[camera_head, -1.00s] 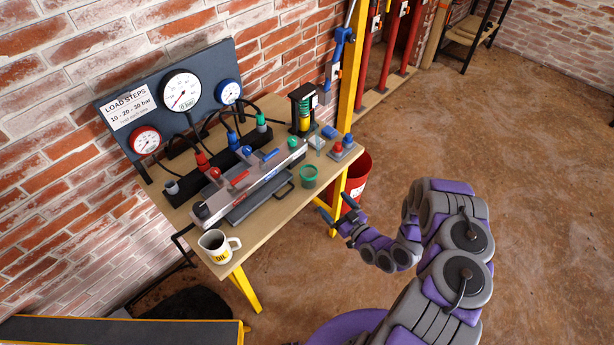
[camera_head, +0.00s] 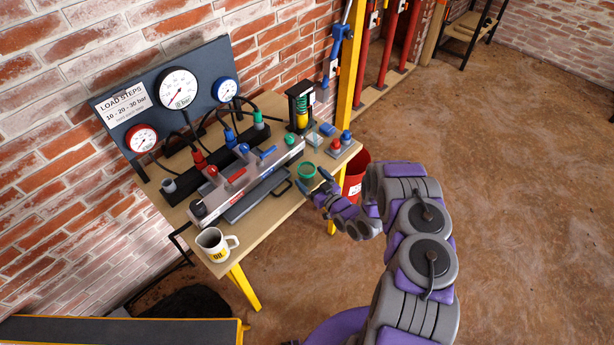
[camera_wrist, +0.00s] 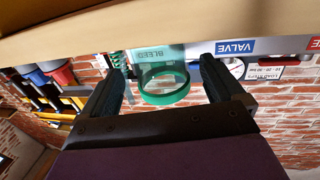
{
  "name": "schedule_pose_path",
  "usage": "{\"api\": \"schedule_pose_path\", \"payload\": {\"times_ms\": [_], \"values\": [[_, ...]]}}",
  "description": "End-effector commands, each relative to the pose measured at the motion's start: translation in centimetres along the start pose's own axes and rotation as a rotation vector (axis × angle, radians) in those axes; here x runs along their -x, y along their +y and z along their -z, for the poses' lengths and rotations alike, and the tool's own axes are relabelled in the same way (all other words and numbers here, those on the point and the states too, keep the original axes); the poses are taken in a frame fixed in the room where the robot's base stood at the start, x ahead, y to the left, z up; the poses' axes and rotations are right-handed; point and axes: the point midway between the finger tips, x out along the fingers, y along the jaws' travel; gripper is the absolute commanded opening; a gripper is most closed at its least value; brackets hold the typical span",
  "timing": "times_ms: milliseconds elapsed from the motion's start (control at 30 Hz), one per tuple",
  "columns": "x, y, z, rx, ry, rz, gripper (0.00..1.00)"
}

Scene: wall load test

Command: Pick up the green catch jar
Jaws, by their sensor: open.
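The green catch jar (camera_head: 306,170) stands upright near the front edge of the workbench. It is small and round with an open top. My gripper (camera_head: 313,181) is open and empty just in front of the jar, at the bench edge. In the wrist view the picture is upside down, and the jar (camera_wrist: 163,98) shows between my two spread fingers (camera_wrist: 160,70). Its see-through body has the printing "BLEED" at or behind it. How deep the jar sits between the fingers, and whether they touch it, I cannot tell.
The workbench (camera_head: 232,257) holds the valve manifold (camera_head: 245,182) behind the jar. A white mug (camera_head: 215,243) stands at the near left. Red and blue fittings (camera_head: 341,141) lie to the jar's right.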

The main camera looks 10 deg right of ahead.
Motion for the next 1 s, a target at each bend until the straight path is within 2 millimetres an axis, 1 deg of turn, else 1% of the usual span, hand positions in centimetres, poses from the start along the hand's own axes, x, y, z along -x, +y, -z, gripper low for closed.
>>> {"api": "schedule_pose_path", "payload": {"times_ms": [133, 333, 433, 600, 667, 1000], "values": [[-1.5, 0.0, -0.2, 0.001, 0.000, 0.003, 0.95], [-4.4, 0.0, -0.2, 0.003, 0.003, 0.002, 0.95], [-4.9, 0.1, -0.2, 0.001, -0.001, 0.002, 0.95], [-4.9, 0.1, -0.1, 0.000, -0.001, 0.001, 0.95], [-4.9, 0.1, -0.1, 0.000, -0.001, 0.001, 0.90], [-4.9, 0.1, -0.1, 0.001, 0.000, 0.001, 0.58]]}}
